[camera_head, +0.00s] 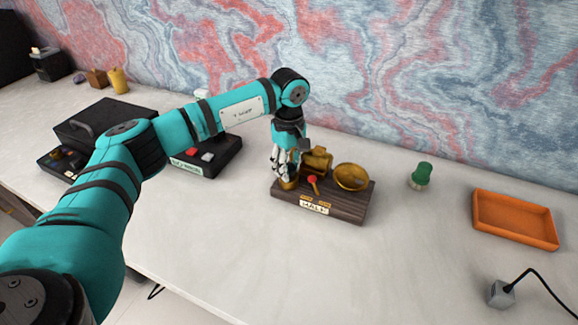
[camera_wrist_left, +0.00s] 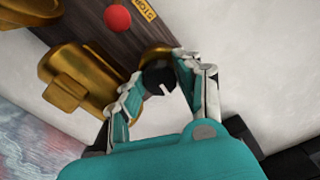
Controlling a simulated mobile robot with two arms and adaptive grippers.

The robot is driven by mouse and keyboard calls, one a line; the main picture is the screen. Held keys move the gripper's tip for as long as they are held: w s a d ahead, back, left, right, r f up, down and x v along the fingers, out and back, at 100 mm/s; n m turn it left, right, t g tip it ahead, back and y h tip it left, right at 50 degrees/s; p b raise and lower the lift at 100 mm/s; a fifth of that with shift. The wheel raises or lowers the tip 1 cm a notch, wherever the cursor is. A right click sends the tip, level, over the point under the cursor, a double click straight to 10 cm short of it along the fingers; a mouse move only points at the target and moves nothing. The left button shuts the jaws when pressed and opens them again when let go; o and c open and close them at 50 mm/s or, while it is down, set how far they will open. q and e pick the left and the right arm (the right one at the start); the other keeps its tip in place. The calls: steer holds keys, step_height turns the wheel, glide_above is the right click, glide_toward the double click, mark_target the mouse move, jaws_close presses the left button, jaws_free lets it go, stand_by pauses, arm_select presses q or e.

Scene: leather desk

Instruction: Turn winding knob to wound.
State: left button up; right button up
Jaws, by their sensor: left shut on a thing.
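A dark wooden base (camera_head: 345,205) stands on the desk with brass parts and a small red-tipped lever (camera_head: 313,180) on it. My left gripper (camera_head: 285,172) reaches down at the base's left end. In the left wrist view its fingers (camera_wrist_left: 160,72) are shut on the winding knob (camera_wrist_left: 158,84), a black round knob with a white mark, beside a brass piece (camera_wrist_left: 155,52). The knob is hidden by the fingers in the head view. The red ball (camera_wrist_left: 117,18) of the lever is near a yellow label (camera_wrist_left: 146,8). My right gripper is out of view.
A black box with red and white buttons (camera_head: 208,157) stands left of the base, partly behind my arm. To the right are a green-topped piece (camera_head: 421,174), an orange tray (camera_head: 515,240) and a grey block with a cable (camera_head: 500,294). The desk front is clear.

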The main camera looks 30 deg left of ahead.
arm_select(q)
steer(key=shift+r, duration=0.1)
steer(key=o, duration=1.1)
steer(key=shift+o, duration=0.2)
steer(key=shift+r, duration=3.95)
